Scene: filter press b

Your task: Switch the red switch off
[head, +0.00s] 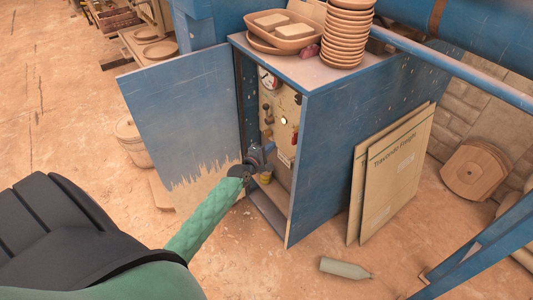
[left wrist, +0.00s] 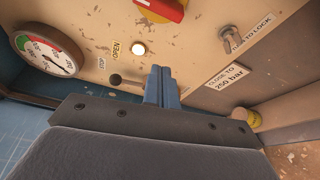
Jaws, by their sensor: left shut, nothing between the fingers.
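The red switch (head: 295,135) is on the beige control panel inside the open blue cabinet. In the left wrist view the red switch (left wrist: 162,8) is at the top edge, on a yellow base, partly cut off by the frame. My left gripper (head: 270,148) reaches into the cabinet opening in front of the panel. In the left wrist view its blue fingers (left wrist: 162,80) are together and empty. They point at the panel below the red switch, with a visible gap to it. My right gripper is in neither view.
The panel has a pressure gauge (left wrist: 48,52), a lit white lamp (left wrist: 138,49) and a lever with a dark knob (left wrist: 115,79). The blue door (head: 185,125) stands open at left. Stacked bowls (head: 345,35) stand on top; cardboard sheets (head: 395,175) lean on the right side.

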